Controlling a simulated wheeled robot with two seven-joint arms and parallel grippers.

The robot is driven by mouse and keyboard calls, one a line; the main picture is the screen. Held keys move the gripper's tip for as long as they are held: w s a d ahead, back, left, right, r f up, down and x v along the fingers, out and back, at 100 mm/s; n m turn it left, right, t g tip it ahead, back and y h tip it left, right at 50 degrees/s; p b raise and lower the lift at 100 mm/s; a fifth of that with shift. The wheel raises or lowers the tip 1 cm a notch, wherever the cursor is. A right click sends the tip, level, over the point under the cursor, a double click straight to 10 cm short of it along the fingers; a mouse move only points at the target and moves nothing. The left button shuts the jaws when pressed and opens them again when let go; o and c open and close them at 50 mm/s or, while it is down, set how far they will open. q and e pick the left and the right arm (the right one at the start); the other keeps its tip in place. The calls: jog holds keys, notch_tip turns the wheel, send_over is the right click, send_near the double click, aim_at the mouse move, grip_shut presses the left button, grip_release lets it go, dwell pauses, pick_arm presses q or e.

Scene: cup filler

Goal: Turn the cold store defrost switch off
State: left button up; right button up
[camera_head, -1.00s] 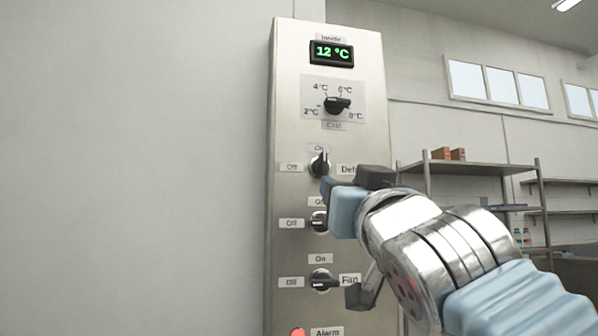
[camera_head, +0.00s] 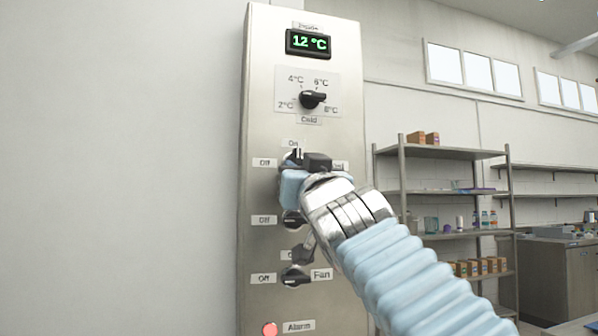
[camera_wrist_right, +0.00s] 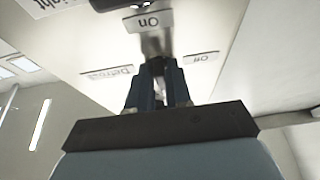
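The defrost switch is a dark rotary knob on the tall steel control panel (camera_head: 262,130). In the head view my right gripper (camera_head: 300,162) covers most of the knob and part of its label. An "Off" label (camera_head: 265,163) is left of it and an "On" label (camera_head: 292,143) above it. In the right wrist view the fingers of my right gripper (camera_wrist_right: 158,82) lie on either side of the knob (camera_wrist_right: 157,66). Whether they press on it, and which way the knob points, is not clear. My left gripper is not in view.
Above is the cold dial (camera_head: 312,98) under a display (camera_head: 308,43) reading 12 °C. Below are a partly hidden switch (camera_head: 291,219), the fan switch (camera_head: 296,276) and a red alarm light (camera_head: 270,329). Shelves (camera_head: 440,152) stand to the right. The wall at left is bare.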

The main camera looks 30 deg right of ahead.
grip_shut()
jog(key=shift+n, duration=0.5)
jog(key=shift+s+d+r+n+g+y+p, duration=0.2)
jog(key=shift+n+g+y+p, duration=0.8)
jog(key=shift+n, duration=2.55)
jog(key=shift+w+d+r+n+g+y+p, duration=0.15)
jog(key=shift+d+r+n+g+y, duration=0.25)
jog(key=shift+n+y, duration=2.2)
jog(key=shift+s+d+r+n+g+y+p, duration=0.2)
jog(key=shift+n+g+p, duration=0.45)
jog(key=shift+n, duration=3.9)
jog(key=shift+w, duration=0.1)
